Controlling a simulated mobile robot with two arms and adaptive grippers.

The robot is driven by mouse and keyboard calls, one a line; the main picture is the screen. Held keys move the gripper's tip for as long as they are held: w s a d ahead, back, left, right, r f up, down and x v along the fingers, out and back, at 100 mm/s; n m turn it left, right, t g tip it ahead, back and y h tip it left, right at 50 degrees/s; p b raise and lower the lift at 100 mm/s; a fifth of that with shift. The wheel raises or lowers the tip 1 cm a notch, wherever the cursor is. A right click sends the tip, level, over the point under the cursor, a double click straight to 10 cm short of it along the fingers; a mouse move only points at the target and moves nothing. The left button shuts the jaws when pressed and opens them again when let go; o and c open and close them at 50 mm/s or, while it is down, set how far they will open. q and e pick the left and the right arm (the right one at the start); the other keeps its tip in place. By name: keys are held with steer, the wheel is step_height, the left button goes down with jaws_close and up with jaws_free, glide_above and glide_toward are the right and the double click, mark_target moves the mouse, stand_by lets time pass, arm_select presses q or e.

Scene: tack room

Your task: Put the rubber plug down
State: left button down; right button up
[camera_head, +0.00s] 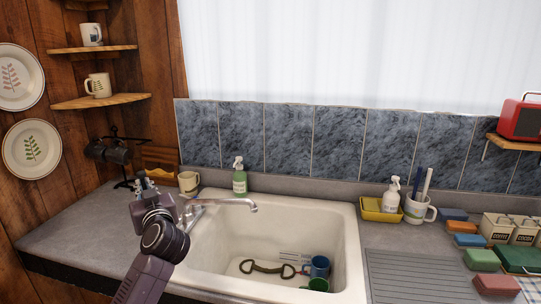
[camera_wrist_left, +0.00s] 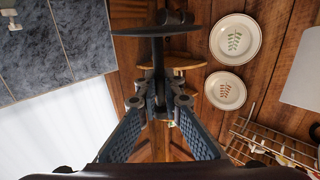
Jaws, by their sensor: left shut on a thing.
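My left gripper (camera_head: 143,183) is above the counter, left of the sink (camera_head: 352,240) and near the tap (camera_head: 232,202). In the left wrist view its two fingers (camera_wrist_left: 160,92) are closed together on a dark rubber plug (camera_wrist_left: 140,32). The plug shows edge-on as a thin wide disc with a stem between the fingertips. In the head view the plug is hard to tell from the dark gripper parts. My right gripper is in neither view.
The left counter (camera_head: 75,235) has bare room. A drainboard (camera_head: 415,275) lies right.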

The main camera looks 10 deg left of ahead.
arm_select(q)
steer(key=s+d+f+m+t+h, duration=0.3)
steer(key=s+d+f+m+h, duration=0.15)
steer(key=s+d+f, duration=0.9)
steer(key=s+d+f+m+h, duration=0.1)
steer(key=s+d+h, duration=0.2)
steer(key=s, duration=0.6)
steer(key=s+d+f+m+t+h+b, duration=0.1)
steer(key=s+d+f+m+h, duration=0.1)
steer(key=s+d+h, duration=0.2)
steer(key=s+d, duration=0.3)
steer(key=s, duration=0.2)
steer(key=shift+s+d+f+b, duration=0.2)
steer(key=shift+f+b, duration=0.1)
steer(key=shift+m, duration=0.25)
